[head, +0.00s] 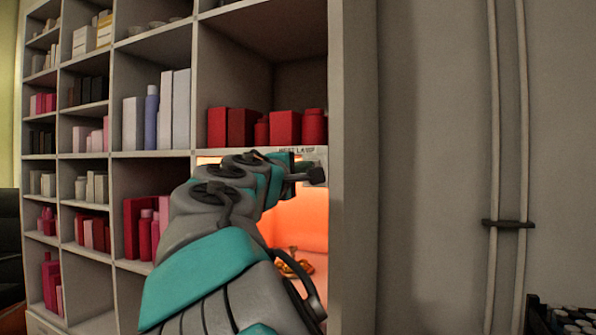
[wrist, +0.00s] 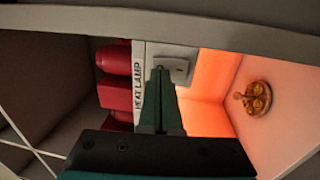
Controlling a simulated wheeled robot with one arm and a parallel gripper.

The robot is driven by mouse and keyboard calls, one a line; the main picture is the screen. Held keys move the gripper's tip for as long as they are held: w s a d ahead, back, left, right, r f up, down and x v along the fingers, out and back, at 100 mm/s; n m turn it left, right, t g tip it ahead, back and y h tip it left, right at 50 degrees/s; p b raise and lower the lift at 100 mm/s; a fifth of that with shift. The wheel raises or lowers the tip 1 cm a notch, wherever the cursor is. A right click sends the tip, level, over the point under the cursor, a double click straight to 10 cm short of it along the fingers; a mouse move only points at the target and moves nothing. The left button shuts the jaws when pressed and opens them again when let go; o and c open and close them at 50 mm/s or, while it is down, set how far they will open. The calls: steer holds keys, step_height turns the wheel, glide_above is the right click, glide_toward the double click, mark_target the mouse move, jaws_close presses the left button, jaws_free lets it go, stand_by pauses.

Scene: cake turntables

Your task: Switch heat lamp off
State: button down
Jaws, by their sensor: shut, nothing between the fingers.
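The heat lamp switch (wrist: 181,66) is a small pale rocker on a light plate beside the printed HEAT LAMP label (wrist: 139,87). The label also shows in the head view (head: 297,150), on the shelf edge above the glowing compartment. The compartment (head: 304,220) is lit orange, so the lamp looks on. My gripper (wrist: 158,71) is shut and empty, its dark green fingertips over the switch plate, just beside the rocker. I cannot tell whether they touch it.
Red boxes and bottles (head: 270,127) stand on the shelf above the lit compartment. A plate of food (head: 294,265) sits inside the compartment. The shelf's side panel (head: 353,200) is close to my gripper on the right. Other compartments to the left hold boxes and bottles.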

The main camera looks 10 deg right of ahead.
steer(key=shift+w+d, duration=0.15)
steer(key=shift+w, duration=0.1)
steer(key=shift+w+r, duration=0.1)
stand_by(0.3)
